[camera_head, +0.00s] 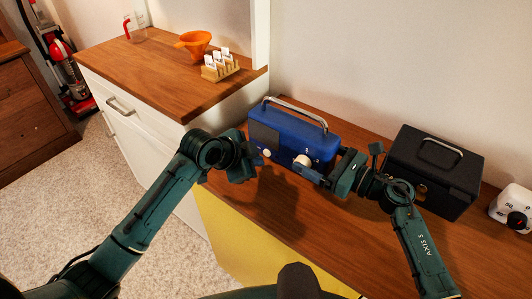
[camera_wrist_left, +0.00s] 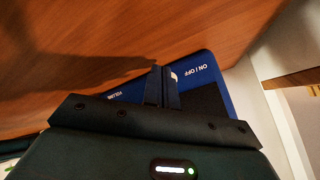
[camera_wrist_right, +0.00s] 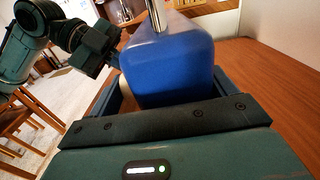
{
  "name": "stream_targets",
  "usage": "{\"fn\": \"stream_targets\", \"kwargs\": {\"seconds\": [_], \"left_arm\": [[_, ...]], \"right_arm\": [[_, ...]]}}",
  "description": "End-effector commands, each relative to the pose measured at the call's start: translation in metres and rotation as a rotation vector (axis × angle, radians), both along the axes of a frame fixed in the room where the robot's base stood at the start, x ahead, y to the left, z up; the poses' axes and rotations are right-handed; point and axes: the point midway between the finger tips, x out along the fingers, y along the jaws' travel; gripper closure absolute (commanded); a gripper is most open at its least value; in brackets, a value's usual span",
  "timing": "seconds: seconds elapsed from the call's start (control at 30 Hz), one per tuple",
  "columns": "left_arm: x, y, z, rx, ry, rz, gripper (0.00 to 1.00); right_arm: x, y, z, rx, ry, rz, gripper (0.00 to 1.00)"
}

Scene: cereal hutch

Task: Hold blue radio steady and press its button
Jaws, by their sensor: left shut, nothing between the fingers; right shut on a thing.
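The blue radio (camera_head: 285,130) stands upright on the wooden counter, its grey handle (camera_head: 295,108) on top. My right gripper (camera_head: 328,168) is shut around the radio's right end; the right wrist view shows the blue body (camera_wrist_right: 168,75) between its fingers. My left gripper (camera_head: 262,159) is shut and empty, at the front left of the radio. In the left wrist view its closed fingertips (camera_wrist_left: 163,72) are at the radio's front, right by a pale button (camera_wrist_left: 174,76) beside the "ON / OFF" label. I cannot tell whether they touch. A cream knob (camera_head: 303,162) is on the front right.
A black box (camera_head: 435,165) with a handle stands close right of my right wrist. A white timer-like object (camera_head: 510,208) is at the far right. A higher wooden-topped cabinet (camera_head: 150,70) at left holds an orange funnel (camera_head: 195,42) and a card rack (camera_head: 220,67).

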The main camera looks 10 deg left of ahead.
Motion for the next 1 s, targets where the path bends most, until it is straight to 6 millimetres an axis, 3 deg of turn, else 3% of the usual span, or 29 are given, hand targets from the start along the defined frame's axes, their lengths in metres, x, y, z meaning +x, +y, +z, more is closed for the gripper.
{"fn": "stream_targets", "kwargs": {"seconds": [1.0], "left_arm": [[0.0074,-0.0046,0.0001,0.000,0.000,0.000,1.00]], "right_arm": [[0.0002,-0.0004,-0.0001,0.000,0.000,-0.001,0.57]]}}
